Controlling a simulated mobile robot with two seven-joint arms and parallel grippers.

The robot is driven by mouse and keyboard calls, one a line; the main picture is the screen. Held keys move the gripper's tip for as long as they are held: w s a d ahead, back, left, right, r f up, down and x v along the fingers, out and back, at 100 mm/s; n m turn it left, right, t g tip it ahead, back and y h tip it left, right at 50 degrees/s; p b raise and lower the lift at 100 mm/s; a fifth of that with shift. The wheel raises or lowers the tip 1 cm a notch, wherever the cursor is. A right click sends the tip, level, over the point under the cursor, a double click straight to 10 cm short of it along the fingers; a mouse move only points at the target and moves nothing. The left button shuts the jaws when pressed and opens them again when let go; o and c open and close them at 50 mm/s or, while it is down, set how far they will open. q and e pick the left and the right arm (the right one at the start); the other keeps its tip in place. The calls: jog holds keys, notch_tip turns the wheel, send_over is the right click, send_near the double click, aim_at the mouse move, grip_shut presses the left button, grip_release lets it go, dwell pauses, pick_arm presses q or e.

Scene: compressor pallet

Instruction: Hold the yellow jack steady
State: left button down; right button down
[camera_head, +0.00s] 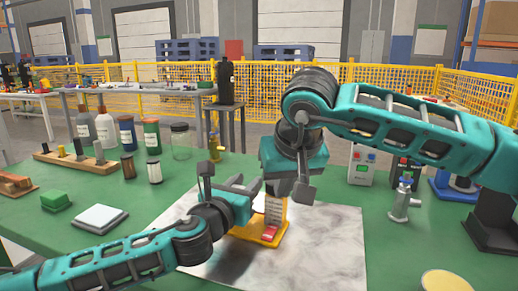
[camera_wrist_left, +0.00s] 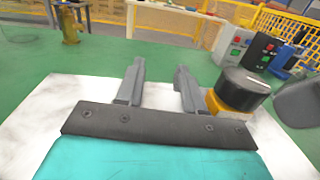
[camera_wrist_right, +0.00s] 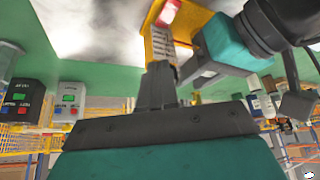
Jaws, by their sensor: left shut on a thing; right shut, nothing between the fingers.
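The yellow jack (camera_head: 262,234) stands on a grey-white sheet (camera_head: 325,245) on the green table. It has a flat yellow base, a pale labelled upright and a red part in front. My left gripper (camera_head: 248,186) reaches in from the left at its upright. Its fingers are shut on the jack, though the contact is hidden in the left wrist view. My right gripper (camera_wrist_right: 160,68) is shut and empty, close beside the labelled side of the jack (camera_wrist_right: 158,40). The jack's top is hidden behind my right gripper in the head view.
A grey valve fitting (camera_head: 403,203) and a control box (camera_head: 362,165) stand to the right. Bottles, a clear jar (camera_head: 181,141), a green block (camera_head: 56,200) and a white pad (camera_head: 99,218) stand to the left. A yellow round dish (camera_head: 444,281) lies front right.

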jog(key=shift+a, duration=0.25)
jog(key=shift+a, duration=0.35)
jog(key=shift+a, duration=0.15)
jog(key=shift+s, duration=0.1)
jog(key=shift+s+r, duration=0.15)
jog(key=shift+r, duration=1.35)
jog(key=shift+s+r, duration=0.15)
jog(key=shift+r, duration=1.3)
